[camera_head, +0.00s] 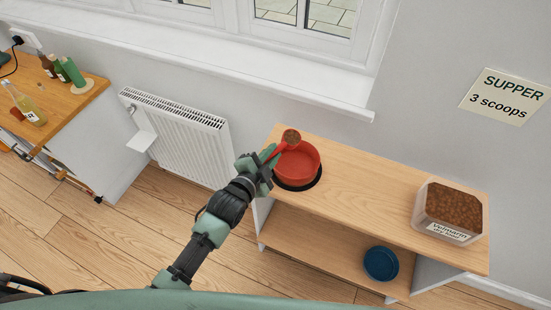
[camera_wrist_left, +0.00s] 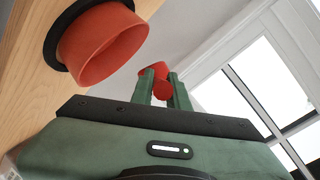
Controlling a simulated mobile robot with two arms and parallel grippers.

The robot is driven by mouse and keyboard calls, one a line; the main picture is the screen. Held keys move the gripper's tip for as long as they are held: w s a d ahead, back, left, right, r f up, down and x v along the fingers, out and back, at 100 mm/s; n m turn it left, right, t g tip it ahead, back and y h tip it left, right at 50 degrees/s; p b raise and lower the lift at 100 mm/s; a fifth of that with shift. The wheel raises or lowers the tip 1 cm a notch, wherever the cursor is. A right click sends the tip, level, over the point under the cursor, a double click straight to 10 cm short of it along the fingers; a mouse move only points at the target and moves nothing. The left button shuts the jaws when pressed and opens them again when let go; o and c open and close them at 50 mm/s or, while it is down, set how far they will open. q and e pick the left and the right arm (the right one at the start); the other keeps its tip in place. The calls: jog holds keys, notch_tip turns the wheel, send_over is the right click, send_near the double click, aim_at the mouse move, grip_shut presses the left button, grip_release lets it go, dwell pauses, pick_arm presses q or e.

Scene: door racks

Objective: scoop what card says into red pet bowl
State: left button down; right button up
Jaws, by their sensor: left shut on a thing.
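The red pet bowl (camera_head: 297,164) stands on a black mat (camera_head: 299,185) at the left end of the wooden shelf top; its visible inside looks empty. It also shows in the left wrist view (camera_wrist_left: 100,45). My left gripper (camera_head: 268,157) is shut on the handle of a red scoop (camera_head: 282,146). The scoop's cup holds brown kibble and is at the bowl's far left rim, seemingly above it. The scoop also shows in the left wrist view (camera_wrist_left: 161,88). A clear tub of kibble (camera_head: 451,210) stands at the right end. The card (camera_head: 504,97) reads "SUPPER 3 scoops". My right gripper is out of view.
A blue bowl (camera_head: 381,264) sits on the lower shelf (camera_head: 320,254). The shelf top (camera_head: 365,185) is clear between bowl and tub. A white radiator (camera_head: 180,135) and window sill (camera_head: 240,75) are behind. A counter with bottles (camera_head: 55,95) is at left.

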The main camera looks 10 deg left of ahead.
pick_arm(q)
jog(key=m+t+b, duration=0.1)
jog(key=m+b, duration=0.3)
jog(key=b, duration=0.1)
jog(key=f+m+t+b, duration=0.1)
jog(key=m+b, duration=0.3)
jog(key=b, duration=0.2)
jog(key=m+t+b, duration=0.1)
jog(key=m+b, duration=0.3)
jog(key=b, duration=0.2)
jog(key=shift+w+f+t, duration=0.25)
jog(key=shift+f+t, duration=0.15)
jog(key=m+h+b, duration=0.2)
jog(key=m, duration=0.3)
jog(key=s+d+m+h+b, duration=0.1)
jog(key=m+h+b, duration=0.1)
jog(key=m, duration=0.3)
jog(key=m+g+h+b, duration=0.1)
jog(key=m+h+b, duration=0.1)
jog(key=m, duration=0.3)
jog(key=shift+s+d+f+m+h, duration=0.3)
jog(key=shift+s+d+f+h, duration=0.05)
jog(key=shift+d+h, duration=0.05)
dwell(0.3)
